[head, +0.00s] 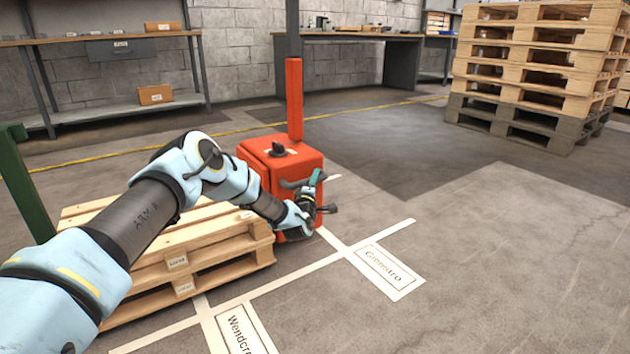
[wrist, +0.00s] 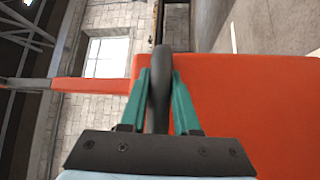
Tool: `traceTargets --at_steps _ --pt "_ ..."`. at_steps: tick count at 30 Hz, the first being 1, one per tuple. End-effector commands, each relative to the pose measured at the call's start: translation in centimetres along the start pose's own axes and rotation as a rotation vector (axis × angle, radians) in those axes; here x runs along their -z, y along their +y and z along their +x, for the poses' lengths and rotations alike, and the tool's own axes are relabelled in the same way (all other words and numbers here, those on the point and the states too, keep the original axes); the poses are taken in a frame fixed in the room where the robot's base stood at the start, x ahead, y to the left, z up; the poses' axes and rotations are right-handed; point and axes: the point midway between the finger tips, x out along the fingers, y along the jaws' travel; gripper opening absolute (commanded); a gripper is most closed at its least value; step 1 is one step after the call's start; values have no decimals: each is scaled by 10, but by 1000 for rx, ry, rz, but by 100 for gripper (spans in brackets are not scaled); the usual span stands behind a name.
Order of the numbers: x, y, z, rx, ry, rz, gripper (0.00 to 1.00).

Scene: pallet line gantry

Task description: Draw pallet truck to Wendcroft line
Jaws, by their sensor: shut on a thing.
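The pallet truck (head: 270,160) is a red-orange box with a tall red post, a black knob on top and a dark handle. It stands behind the loaded wooden pallets (head: 215,235) in the head view. My gripper (head: 312,180) is at the truck's near right side. In the wrist view my green fingers (wrist: 160,95) are shut on the dark handle (wrist: 160,65), with the orange body (wrist: 240,110) behind it. White floor lines carry a label reading "Wendcro…" (head: 243,330), cut off at the bottom edge. The forks are hidden.
A second floor label (head: 388,268) lies right of the truck, seemingly "Greenstro". A green post (head: 25,185) stands at the left. A tall pallet stack (head: 540,65) stands at the back right. Benches (head: 120,105) line the wall. The floor at right is clear.

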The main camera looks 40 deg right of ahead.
Motion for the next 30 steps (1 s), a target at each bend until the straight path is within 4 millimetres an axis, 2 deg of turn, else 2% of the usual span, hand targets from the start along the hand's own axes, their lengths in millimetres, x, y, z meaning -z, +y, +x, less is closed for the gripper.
traceTargets --at_steps 1,14,15,21,23,30 --pt "-13 -2 -3 6 -21 -4 0" --pt "-13 -2 -4 6 -21 -4 0" --pt "-13 -2 -4 6 -21 -4 32" --pt "-8 -1 -2 4 -13 -2 55" --pt "-7 -1 -2 3 -12 -2 60" --pt "-5 0 -2 2 -8 -1 60"
